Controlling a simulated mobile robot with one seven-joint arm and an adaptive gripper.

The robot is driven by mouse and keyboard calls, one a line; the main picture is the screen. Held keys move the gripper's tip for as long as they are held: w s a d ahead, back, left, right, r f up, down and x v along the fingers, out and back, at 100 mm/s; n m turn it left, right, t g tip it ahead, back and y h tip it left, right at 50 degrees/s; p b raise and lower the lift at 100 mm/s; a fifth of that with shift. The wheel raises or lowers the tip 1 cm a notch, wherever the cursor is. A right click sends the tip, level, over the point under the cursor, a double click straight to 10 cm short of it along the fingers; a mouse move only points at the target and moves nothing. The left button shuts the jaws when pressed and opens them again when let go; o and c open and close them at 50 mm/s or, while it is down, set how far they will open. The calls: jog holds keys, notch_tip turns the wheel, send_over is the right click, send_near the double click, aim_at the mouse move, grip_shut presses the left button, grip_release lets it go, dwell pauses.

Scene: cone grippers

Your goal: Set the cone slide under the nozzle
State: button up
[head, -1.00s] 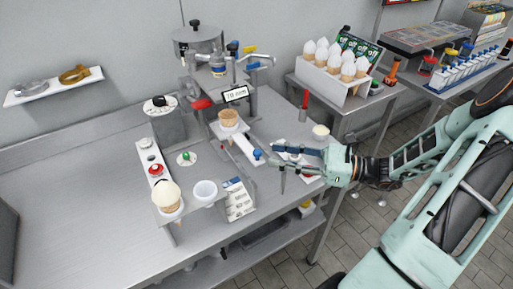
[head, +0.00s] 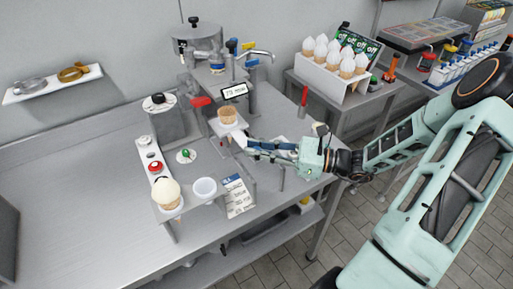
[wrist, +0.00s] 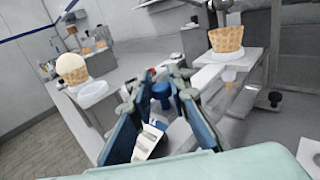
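The cone slide (head: 228,128) is a pale plate under the machine, with a waffle cone (head: 228,115) standing upright in it. In the wrist view the slide plate (wrist: 232,62) and cone (wrist: 226,40) are at upper right. The nozzle is hard to make out under the machine head (head: 205,60). My gripper (head: 247,143) reaches in from the right to the slide's front end. In the wrist view its fingers (wrist: 158,92) stand apart on either side of the slide's blue knob (wrist: 161,91); whether they touch it is unclear. The head view hides the knob behind the fingers.
A small display (head: 234,91) hangs above the cone. A rack of cones (head: 335,75) stands at the right. The left tabletop is clear.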

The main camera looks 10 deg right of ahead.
grip_shut()
jog(key=shift+w, duration=0.1)
jog(key=w, duration=0.2)
jog(key=w+a, duration=0.1)
jog(key=shift+w+a, duration=0.1)
jog(key=shift+w, duration=0.25)
jog(key=shift+o, duration=1.8)
grip_release()
jog(key=shift+r, duration=0.1)
jog(key=o, duration=0.4)
jog(key=shift+w, duration=0.1)
jog(key=v, duration=1.2)
